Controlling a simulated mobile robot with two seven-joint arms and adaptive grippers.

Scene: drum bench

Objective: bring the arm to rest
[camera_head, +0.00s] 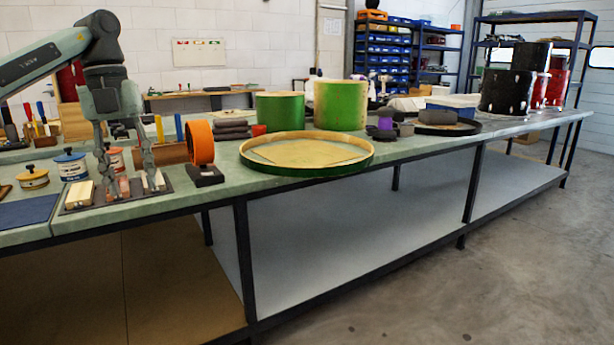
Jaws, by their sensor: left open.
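My left gripper (126,172) comes in from the left, with its arm bent down over the front left part of the bench. Its two fingers are spread apart and point downward. The fingertips are low, over a dark tray (88,205) that holds several small wooden blocks (79,195). A reddish block (121,187) shows near and between the fingers. I cannot tell whether the fingertips touch anything in the tray. My right gripper is not in view.
Close to the gripper are a blue-labelled can (72,167), a yellow can (33,178) and an orange roll (200,142). A round green-rimmed tray (306,152) lies at the bench's front edge. Green drum shells (341,104) stand behind it. Space above the bench is mostly free.

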